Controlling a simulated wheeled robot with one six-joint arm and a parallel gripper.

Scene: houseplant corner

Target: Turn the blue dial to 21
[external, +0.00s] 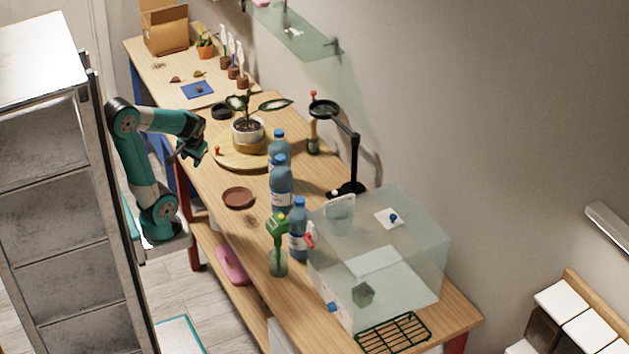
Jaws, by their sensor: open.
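A second small blue knob (332,307) shows low on the box's near side. My gripper (200,155) is open, on the left over the table's near edge, beside the potted plant's round board. It is well away from the box and touches nothing that I can see.
A potted plant (248,130) stands on a round wooden board (229,157). Several blue bottles (281,188), a green sprayer (278,240) and a black lamp (354,165) stand between my gripper and the box. A brown saucer (238,198) lies near the front edge.

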